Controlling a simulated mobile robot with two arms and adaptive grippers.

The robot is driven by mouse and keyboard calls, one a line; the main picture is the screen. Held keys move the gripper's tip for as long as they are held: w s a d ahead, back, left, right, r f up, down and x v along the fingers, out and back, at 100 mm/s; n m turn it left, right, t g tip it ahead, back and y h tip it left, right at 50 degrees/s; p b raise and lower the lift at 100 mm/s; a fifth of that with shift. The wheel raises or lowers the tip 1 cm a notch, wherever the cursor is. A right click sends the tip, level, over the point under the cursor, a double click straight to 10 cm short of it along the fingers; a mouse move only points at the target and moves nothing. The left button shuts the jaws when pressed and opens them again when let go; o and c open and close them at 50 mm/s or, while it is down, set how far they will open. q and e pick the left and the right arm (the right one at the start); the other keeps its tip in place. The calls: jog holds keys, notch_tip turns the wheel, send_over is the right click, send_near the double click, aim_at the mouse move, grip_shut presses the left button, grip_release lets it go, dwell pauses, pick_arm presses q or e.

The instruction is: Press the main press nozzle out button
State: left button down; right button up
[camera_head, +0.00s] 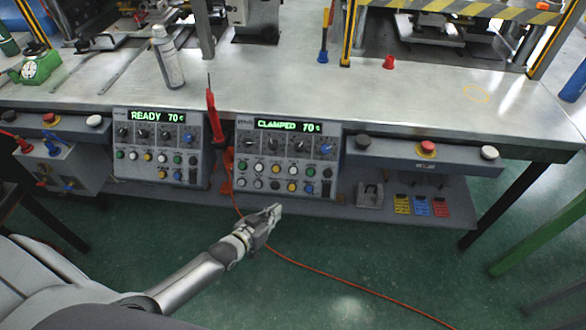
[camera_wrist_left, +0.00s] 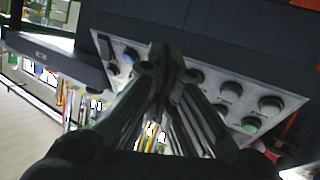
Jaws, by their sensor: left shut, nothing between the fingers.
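A grey control panel (camera_head: 285,160) on the front of the bench has a green display reading "CLAMPED 70". Below the display are rows of dark knobs, one blue knob (camera_head: 326,149), and rows of coloured buttons. A similar panel (camera_head: 158,148) to its left reads "READY 70". The button labels are too small to read, so I cannot tell which one is nozzle out. My left gripper (camera_head: 275,212) is shut and empty, just below and in front of the "CLAMPED" panel. In the left wrist view the shut fingers (camera_wrist_left: 164,62) cover part of a panel face (camera_wrist_left: 284,88). My right gripper is not in view.
A red-handled tool (camera_head: 212,115) stands between the panels. A button box (camera_head: 425,152) with a red button is to the right. Yellow, blue and red tags (camera_head: 422,206) sit on the lower shelf. An orange cable (camera_head: 330,272) crosses the open green floor.

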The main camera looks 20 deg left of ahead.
aim_at(293, 170)
pick_arm(q)
jog(key=w+d+r+t+h, duration=0.2)
jog(key=w+r, duration=0.2)
jog(key=r, duration=1)
jog(key=shift+w+d+t+p, duration=0.2)
jog(key=shift+t+p, duration=0.2)
jog(key=shift+f, duration=0.1)
jog(key=shift+w+a+f+b, duration=0.3)
jog(key=shift+w+f+b, duration=0.7)
jog(key=shift+b, duration=0.55)
jog(key=shift+w+a+f+b, duration=0.35)
jog(key=shift+w+f+b, duration=0.65)
jog(key=shift+b, duration=0.6)
jog(key=shift+w+a+f+b, duration=0.3)
jog(key=shift+w+f+b, duration=0.45)
jog(key=shift+w+b, duration=0.65)
jog(key=shift+s, duration=0.1)
